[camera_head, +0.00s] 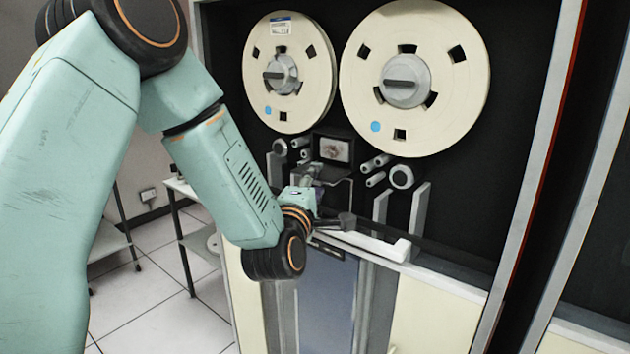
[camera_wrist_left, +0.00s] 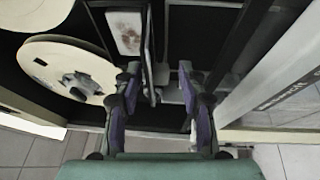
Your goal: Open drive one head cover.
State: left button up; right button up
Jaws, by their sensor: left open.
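The tape drive's head unit, with its dark head cover (camera_head: 338,172), sits below and between the two reels in the head view. A pale, brown-smudged plate (camera_head: 335,150) shows just above the cover, and in the left wrist view (camera_wrist_left: 125,32) too. I cannot tell how far the cover is open. My left gripper (camera_head: 332,198) is in front of the head unit, low and close to it. In the left wrist view my left gripper (camera_wrist_left: 158,82) has its fingers apart, with a thin grey edge between them. Contact cannot be made out. My right gripper is not in view.
A left reel (camera_head: 308,90) and a larger right reel (camera_head: 455,110) hang above. Small rollers (camera_head: 402,177) and upright grey guides (camera_head: 419,205) stand right of the head unit. A white ledge (camera_head: 390,246) runs below. A metal table (camera_head: 180,187) stands left.

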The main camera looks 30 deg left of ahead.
pick_arm(q)
jog(key=shift+a, duration=0.15)
jog(key=shift+w, duration=0.25)
jog(key=c, duration=0.4)
jog(key=shift+s+f, duration=0.15)
grip_shut()
jog(key=r+m+g+p, duration=0.1)
jog(key=g+p, duration=0.1)
jog(key=p, duration=0.3)
jog(key=shift+s+r+h, duration=0.15)
jog(key=shift+r+h, duration=0.15)
jog(key=shift+r, duration=0.05)
jog(key=shift+r+g+p, duration=0.2)
jog(key=shift+g+p, duration=0.4)
jog(key=shift+p, duration=0.65)
jog(key=shift+f, duration=0.1)
